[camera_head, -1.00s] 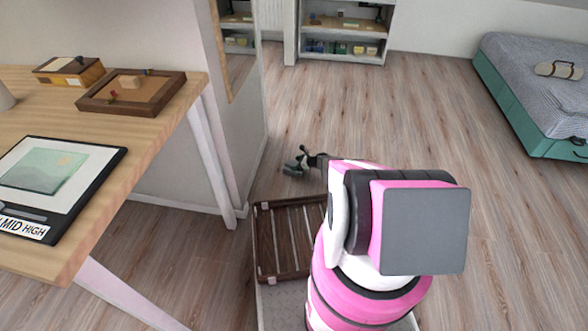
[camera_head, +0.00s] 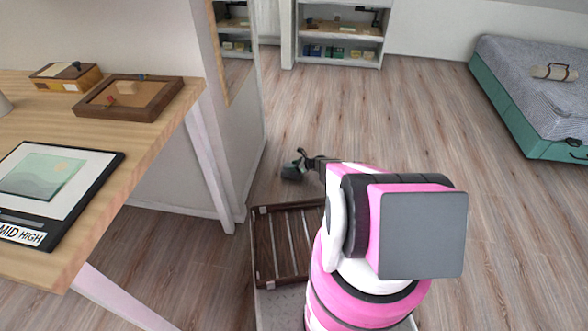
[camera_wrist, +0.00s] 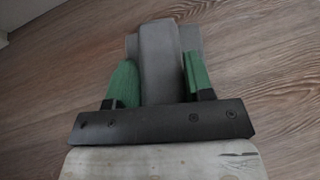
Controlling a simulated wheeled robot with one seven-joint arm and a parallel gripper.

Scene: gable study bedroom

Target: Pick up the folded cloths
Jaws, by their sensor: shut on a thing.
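The folded cloths (camera_wrist: 160,62) are a grey bundle between the two green-padded fingers of my gripper (camera_wrist: 160,80) in the wrist view. The fingers press against both sides of the bundle, and part of it sticks out beyond them. In the head view my gripper (camera_head: 305,162) is small, beyond my pink and white arm, with the grey cloths (camera_head: 291,174) at its tip over the wooden floor. The exact gap between the cloths and the floor is hard to tell.
A desk (camera_head: 150,118) with a framed picture and a corkboard tray stands at left. A shelf (camera_head: 340,40) is at the back and a bed (camera_head: 530,90) at right. The middle floor is clear.

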